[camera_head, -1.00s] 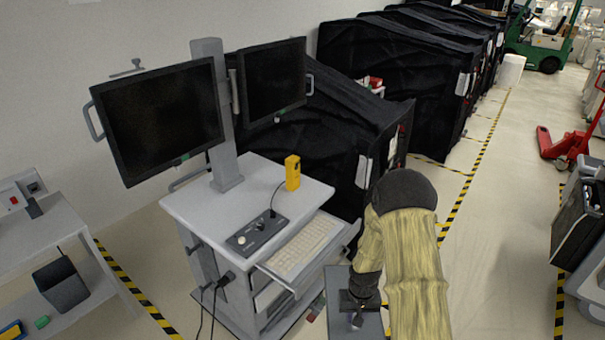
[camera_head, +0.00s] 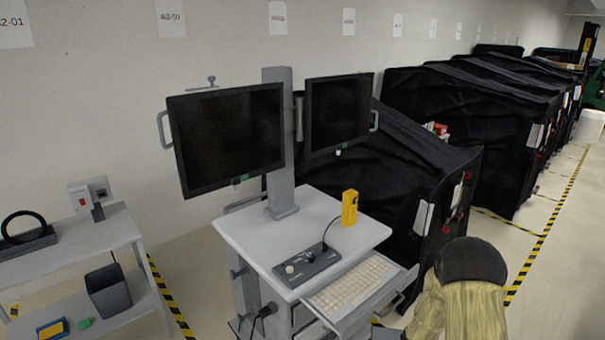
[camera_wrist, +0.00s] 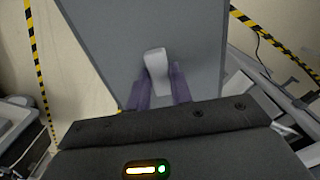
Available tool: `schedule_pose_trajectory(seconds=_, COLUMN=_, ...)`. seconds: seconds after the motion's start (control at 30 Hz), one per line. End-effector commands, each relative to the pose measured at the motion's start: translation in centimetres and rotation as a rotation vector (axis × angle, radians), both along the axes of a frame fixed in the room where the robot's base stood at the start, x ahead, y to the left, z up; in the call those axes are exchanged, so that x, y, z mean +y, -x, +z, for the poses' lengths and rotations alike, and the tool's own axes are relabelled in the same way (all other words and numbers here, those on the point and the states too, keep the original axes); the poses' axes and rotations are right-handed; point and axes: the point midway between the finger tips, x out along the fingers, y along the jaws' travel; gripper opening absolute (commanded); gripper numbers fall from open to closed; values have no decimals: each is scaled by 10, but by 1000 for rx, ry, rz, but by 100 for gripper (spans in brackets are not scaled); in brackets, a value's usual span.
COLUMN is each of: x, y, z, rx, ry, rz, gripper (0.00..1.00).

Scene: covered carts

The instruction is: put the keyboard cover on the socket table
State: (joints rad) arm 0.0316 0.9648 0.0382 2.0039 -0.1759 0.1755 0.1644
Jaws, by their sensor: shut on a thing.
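The keyboard cover (camera_wrist: 195,35) is a flat grey panel with a pale handle (camera_wrist: 156,66). In the wrist view, my gripper (camera_wrist: 159,85) is shut on this handle, with one dark finger on each side. The panel extends away from the fingers and looks held above the floor. In the head view, my gripper and most of the cover are out of frame below. The socket table (camera_head: 95,240) is a light grey two-level table at the left. A box with a red switch and socket (camera_head: 90,195) stands at its back.
A workstation cart (camera_head: 285,240) with two screens (camera_head: 228,138) stands between the socket table and my arm. Its keyboard (camera_head: 350,285) lies bare on a pulled-out tray. The table top holds a black ring on a base (camera_head: 25,232); its front middle is clear. Black-covered carts (camera_head: 470,130) stand behind.

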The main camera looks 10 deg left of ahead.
Motion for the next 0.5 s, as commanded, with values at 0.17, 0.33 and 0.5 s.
schedule_pose_trajectory(seconds=0.17, x=2, y=7, z=-37, rx=8, ry=-4, rz=1, gripper=3)
schedule_pose_trajectory(seconds=0.33, x=2, y=21, z=-92, rx=9, ry=-5, rz=-1, gripper=3)
schedule_pose_trajectory(seconds=0.5, x=1, y=35, z=-134, rx=5, ry=-1, rz=1, gripper=3)
